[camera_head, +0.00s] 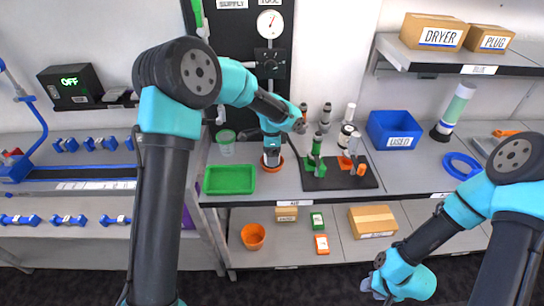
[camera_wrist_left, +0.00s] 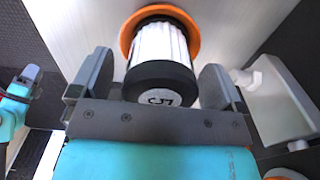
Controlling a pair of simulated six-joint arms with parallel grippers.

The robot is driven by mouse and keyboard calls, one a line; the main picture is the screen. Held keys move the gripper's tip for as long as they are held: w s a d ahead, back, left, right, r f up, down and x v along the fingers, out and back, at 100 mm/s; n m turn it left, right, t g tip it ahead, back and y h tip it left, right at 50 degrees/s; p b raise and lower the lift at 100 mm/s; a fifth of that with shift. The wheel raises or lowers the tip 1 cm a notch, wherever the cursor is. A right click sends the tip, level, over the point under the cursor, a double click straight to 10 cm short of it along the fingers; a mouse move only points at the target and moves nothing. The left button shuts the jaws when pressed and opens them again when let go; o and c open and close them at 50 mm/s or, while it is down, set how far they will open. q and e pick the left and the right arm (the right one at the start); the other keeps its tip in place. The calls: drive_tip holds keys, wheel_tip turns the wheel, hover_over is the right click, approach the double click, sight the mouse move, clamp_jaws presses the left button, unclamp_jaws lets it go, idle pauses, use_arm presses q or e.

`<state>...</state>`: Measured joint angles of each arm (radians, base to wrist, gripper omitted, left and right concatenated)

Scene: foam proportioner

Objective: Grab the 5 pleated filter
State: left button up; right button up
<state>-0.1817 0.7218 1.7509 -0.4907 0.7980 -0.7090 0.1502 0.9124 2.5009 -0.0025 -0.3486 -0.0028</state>
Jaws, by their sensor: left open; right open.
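The 5 pleated filter (camera_wrist_left: 160,65) fills the upper middle of the left wrist view. It has white pleats, a black end cap marked 5, and an orange ring (camera_wrist_left: 190,18) around its far end. My left gripper (camera_wrist_left: 157,80) is open, with one finger on each side of the filter; I cannot tell whether they touch it. In the head view, my left gripper (camera_head: 271,152) points down at the shelf's front, mostly hiding the filter there. My right gripper (camera_head: 378,284) is low at the right, away from the filter, open.
A green tray (camera_head: 230,180) lies left of the left gripper. A black stand (camera_head: 340,176) with several fittings is close on its right. A blue bin (camera_head: 394,130) and a clear-and-green cylinder (camera_head: 455,110) stand farther right.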

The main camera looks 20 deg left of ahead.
use_arm(q)
drive_tip(key=shift+c, duration=0.2)
drive_tip(key=c, duration=1)
drive_tip(key=shift+r, duration=0.1)
drive_tip(key=shift+r, duration=1.65)
drive_tip(key=s+d, duration=0.1)
drive_tip(key=s, duration=0.4)
drive_tip(key=s+d+r, duration=0.1)
drive_tip(key=s+d, duration=0.1)
drive_tip(key=s, duration=0.3)
drive_tip(key=s+d, duration=0.1)
drive_tip(key=s, duration=0.4)
drive_tip(key=shift+s+d+r, duration=0.2)
drive_tip(key=shift+d+r, duration=0.05)
drive_tip(key=shift+r, duration=0.05)
